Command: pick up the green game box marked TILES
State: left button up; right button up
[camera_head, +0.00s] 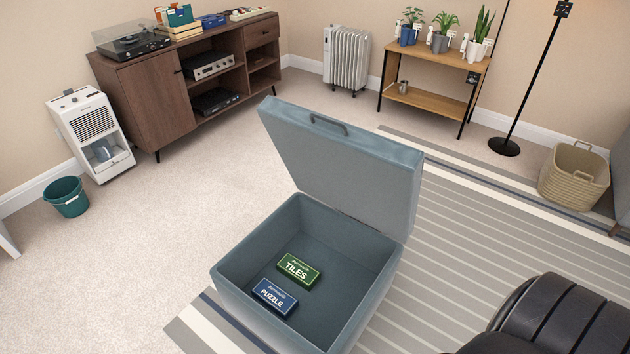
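The green game box marked TILES (298,270) lies flat on the floor of an open blue-grey storage chest (386,290). A blue box marked PUZZLE (275,297) lies in the same chest, just below and left of the green one in the picture. The chest's lid (345,170) stands raised at its back, with a handle near the upper edge. A dark, ribbed part of mine shows at the lower right. Neither gripper is in view.
The chest stands partly on a striped rug (480,240). Carpet to the left is clear up to a green bucket (67,196) and a white dehumidifier (92,135). A wicker basket (573,178) and a floor lamp (504,147) stand at the right.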

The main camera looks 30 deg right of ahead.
aim_at(304, 276)
jog(key=z, duration=0.75)
